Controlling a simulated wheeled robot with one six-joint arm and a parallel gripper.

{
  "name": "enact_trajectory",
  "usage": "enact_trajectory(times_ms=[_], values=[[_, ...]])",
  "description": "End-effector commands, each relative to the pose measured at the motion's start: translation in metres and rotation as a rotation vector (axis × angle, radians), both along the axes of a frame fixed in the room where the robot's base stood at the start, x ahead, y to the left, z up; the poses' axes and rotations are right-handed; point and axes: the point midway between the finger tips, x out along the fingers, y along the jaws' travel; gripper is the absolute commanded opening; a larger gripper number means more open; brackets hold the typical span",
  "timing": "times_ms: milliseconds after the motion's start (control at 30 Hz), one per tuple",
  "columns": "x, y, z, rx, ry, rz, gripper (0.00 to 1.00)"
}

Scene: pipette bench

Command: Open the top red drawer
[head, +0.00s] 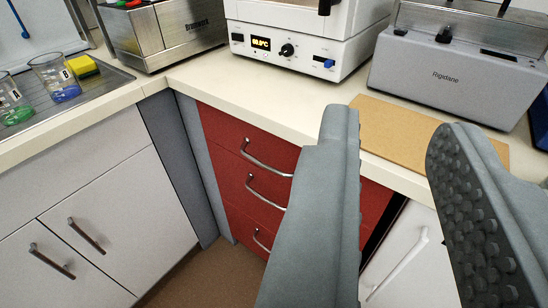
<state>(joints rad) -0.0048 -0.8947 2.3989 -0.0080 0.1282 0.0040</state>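The top red drawer (224,126) is the uppermost of a stack of red drawers under the bench corner. It looks shut, its front in line with the drawers below. Its curved metal handle (264,164) shows to the left of my gripper. My gripper (395,150) is open and empty, its two grey fingers wide apart in the foreground. The left finger covers the right part of the drawer fronts. The fingers look apart from the handle.
The pale counter (280,118) juts above the drawers, with a tan board (400,125) on it. A white device (290,45) and a grey Rigidane box (455,75) stand behind. White cupboards (95,225) are at left; beakers (52,80) stand by the sink.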

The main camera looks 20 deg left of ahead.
Motion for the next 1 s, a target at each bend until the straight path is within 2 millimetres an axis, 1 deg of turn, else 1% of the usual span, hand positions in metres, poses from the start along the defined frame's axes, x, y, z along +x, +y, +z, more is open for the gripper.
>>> enact_trajectory(times_ms=[67, 167, 300, 500, 700, 900, 1000], values=[[0.009, 0.005, -0.009, -0.012, 0.039, 0.015, 0.32], [0.027, 0.015, -0.028, -0.046, 0.127, 0.042, 0.32], [0.055, 0.033, -0.067, -0.121, 0.292, 0.083, 0.32], [0.085, 0.058, -0.121, -0.253, 0.511, 0.115, 0.32], [0.108, 0.079, -0.17, -0.414, 0.702, 0.116, 0.32], [0.125, 0.099, -0.21, -0.601, 0.849, 0.085, 0.32], [0.134, 0.109, -0.226, -0.703, 0.904, 0.059, 0.32]])
